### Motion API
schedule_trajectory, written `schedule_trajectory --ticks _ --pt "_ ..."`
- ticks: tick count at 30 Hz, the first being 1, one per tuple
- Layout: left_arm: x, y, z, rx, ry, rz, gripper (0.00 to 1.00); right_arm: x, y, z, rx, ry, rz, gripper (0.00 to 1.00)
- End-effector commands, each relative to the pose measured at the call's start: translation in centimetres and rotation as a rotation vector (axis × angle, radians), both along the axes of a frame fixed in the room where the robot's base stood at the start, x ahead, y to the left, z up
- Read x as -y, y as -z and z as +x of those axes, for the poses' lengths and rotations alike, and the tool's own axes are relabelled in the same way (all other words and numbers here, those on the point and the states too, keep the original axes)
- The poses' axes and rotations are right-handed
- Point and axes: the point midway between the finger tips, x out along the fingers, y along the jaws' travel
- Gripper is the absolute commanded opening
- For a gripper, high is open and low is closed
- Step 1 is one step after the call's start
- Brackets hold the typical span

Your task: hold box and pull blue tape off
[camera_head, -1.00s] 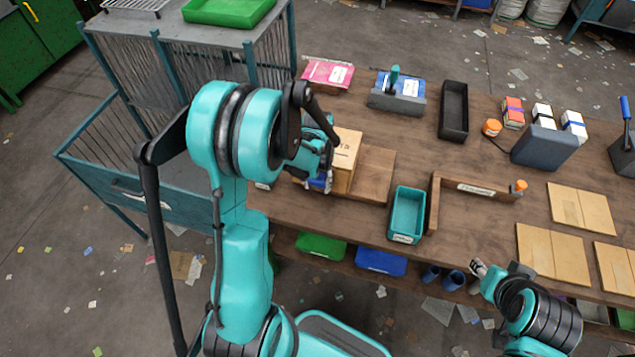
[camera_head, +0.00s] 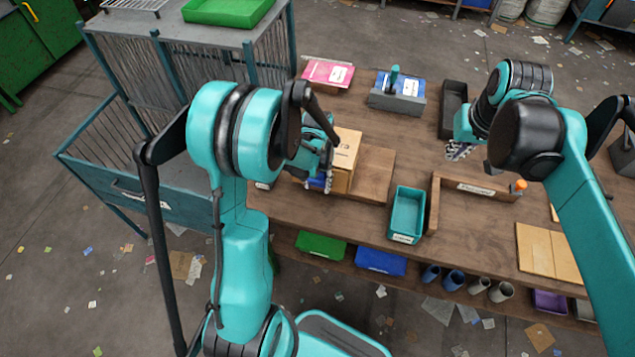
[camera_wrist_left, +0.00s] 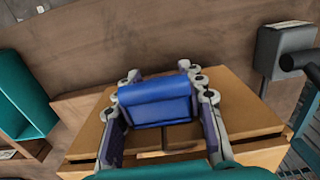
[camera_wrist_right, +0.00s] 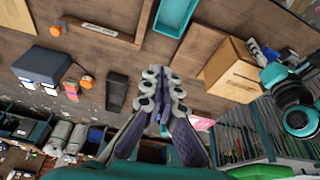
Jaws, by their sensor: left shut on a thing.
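A light brown cardboard box (camera_head: 346,150) stands on a brown board (camera_head: 375,175) on the table, left of centre. A blue block-like piece, apparently the blue tape (camera_wrist_left: 155,100), lies against the box. My left gripper (camera_head: 318,180) is shut on this blue piece, with its fingers on either side of it. The box is wider than these fingers in the left wrist view. My right gripper (camera_wrist_right: 163,78) is raised over the table, apart from the box (camera_wrist_right: 235,72), with its fingertips together and nothing seen between them.
A teal bin (camera_head: 407,214) and a low wooden divider (camera_head: 470,188) stand right of the board. A black tray (camera_head: 453,105) and a grey holder with a blue top (camera_head: 397,90) are further back. A barred teal cart (camera_head: 120,170) stands left. Table between box and divider is partly clear.

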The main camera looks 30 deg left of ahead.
Motion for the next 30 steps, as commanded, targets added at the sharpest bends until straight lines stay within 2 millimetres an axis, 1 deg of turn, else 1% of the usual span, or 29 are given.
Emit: schedule_trajectory --ticks 1,2,3,5,8,9,14,15,18,21,24,27,30 --pt "0.0 0.0 0.0 0.0 0.0 0.0 0.13 -1.9 0.0 1.3 -0.018 -0.029 -0.007 0.0" --pt "0.0 0.0 0.0 0.0 0.0 0.0 0.13 -2.9 0.1 1.9 -0.03 -0.044 -0.012 0.0" --pt "0.0 0.0 0.0 0.0 0.0 0.0 0.13 -4.3 0.2 2.6 -0.045 -0.065 -0.018 0.0" --pt "0.0 0.0 0.0 0.0 0.0 0.0 0.13 -6.4 0.6 3.7 -0.069 -0.095 -0.029 0.0" --pt "0.0 0.0 0.0 0.0 0.0 0.0 0.13 -10.0 1.4 5.2 -0.106 -0.145 -0.047 0.0" --pt "0.0 0.0 0.0 0.0 0.0 0.0 0.13 -11.5 1.8 5.6 -0.122 -0.166 -0.055 0.0" --pt "0.0 0.0 0.0 0.0 0.0 0.0 0.13 -17.4 4.2 6.9 -0.18 -0.248 -0.088 0.0" --pt "0.0 0.0 0.0 0.0 0.0 0.0 0.13 -18.8 4.9 7.0 -0.194 -0.268 -0.097 0.0" --pt "0.0 0.0 0.0 0.001 0.0 0.0 0.13 -22.1 6.6 7.1 -0.227 -0.314 -0.119 0.0" --pt "0.0 0.0 0.0 0.001 0.0 0.0 0.13 -24.8 8.3 6.8 -0.254 -0.35 -0.137 0.0" --pt "0.0 0.0 0.0 0.001 0.0 0.0 0.13 -26.6 9.5 6.5 -0.272 -0.377 -0.152 0.0" --pt "0.0 0.0 0.0 0.001 0.0 0.0 0.13 -27.7 10.4 6.3 -0.284 -0.394 -0.16 0.0" --pt "0.0 0.0 0.0 0.0 0.0 0.0 0.13 -28.2 10.9 6.1 -0.289 -0.401 -0.165 0.0"
